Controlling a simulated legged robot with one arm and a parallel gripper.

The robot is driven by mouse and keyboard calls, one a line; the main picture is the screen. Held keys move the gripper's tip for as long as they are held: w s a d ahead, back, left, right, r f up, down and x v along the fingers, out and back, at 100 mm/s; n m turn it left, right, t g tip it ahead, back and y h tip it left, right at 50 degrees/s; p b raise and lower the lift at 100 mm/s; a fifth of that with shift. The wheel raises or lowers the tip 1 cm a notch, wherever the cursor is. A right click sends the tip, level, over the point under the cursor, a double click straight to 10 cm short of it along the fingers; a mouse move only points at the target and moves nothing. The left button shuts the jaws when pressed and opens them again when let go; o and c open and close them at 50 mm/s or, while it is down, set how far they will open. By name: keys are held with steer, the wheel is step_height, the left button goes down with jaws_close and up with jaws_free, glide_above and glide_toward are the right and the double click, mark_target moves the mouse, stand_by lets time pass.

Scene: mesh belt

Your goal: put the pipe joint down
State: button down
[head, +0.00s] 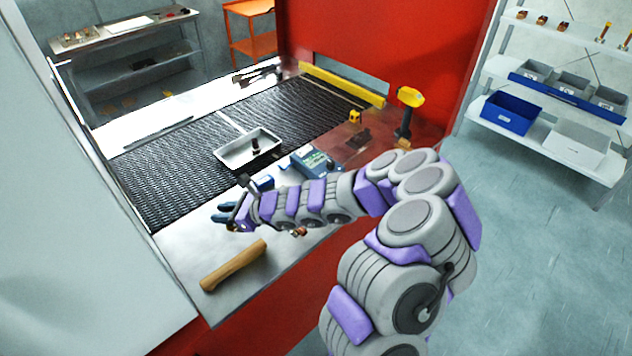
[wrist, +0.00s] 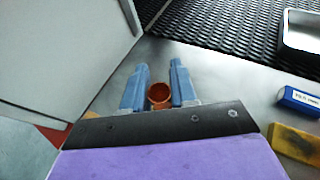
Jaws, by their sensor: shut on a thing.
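The pipe joint (wrist: 159,94) is a copper-orange ring-like piece between the two blue fingers of my gripper (wrist: 159,68) in the wrist view. The fingers are shut on it, close to the palm, and its open round end faces the camera. In the head view my gripper (head: 222,212) is over the grey metal ledge at the front of the mesh belt (head: 180,160). The pipe joint is mostly hidden there by the fingers and wrist. I cannot tell whether it touches the ledge.
A wooden cylinder (head: 233,265) lies on the ledge in front of my gripper. A blue box (wrist: 298,100) and a yellow-brown block (wrist: 296,143) lie to the right. A metal tray (head: 228,156) sits on the belt. Bare ledge (wrist: 215,85) surrounds the fingers.

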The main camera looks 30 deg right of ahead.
steer(key=shift+s+d+f, duration=0.1)
steer(key=shift+f, duration=0.5)
steer(key=shift+s+d+f, duration=0.1)
steer(key=shift+f, duration=0.5)
steer(key=shift+d+f, duration=0.1)
steer(key=shift+d, duration=0.35)
steer(key=w+a, duration=0.3)
steer(key=w+a+f+b, duration=0.1)
steer(key=w+a, duration=0.2)
steer(key=w, duration=0.1)
steer(key=w+a, duration=0.4)
steer(key=shift+w+f+b, duration=0.2)
steer(key=shift+f+b, duration=0.1)
steer(key=shift+w+a, duration=0.3)
steer(key=shift+a, duration=0.25)
step_height(320, 180, down, 4)
steer(key=shift+w+d+r+b, duration=0.15)
steer(key=shift+r+b, duration=0.1)
steer(key=shift+b, duration=0.3)
steer(key=shift+r, duration=0.1)
steer(key=c, duration=1.4)
jaws_free()
steer(key=shift+f, duration=0.2)
steer(key=o, duration=0.5)
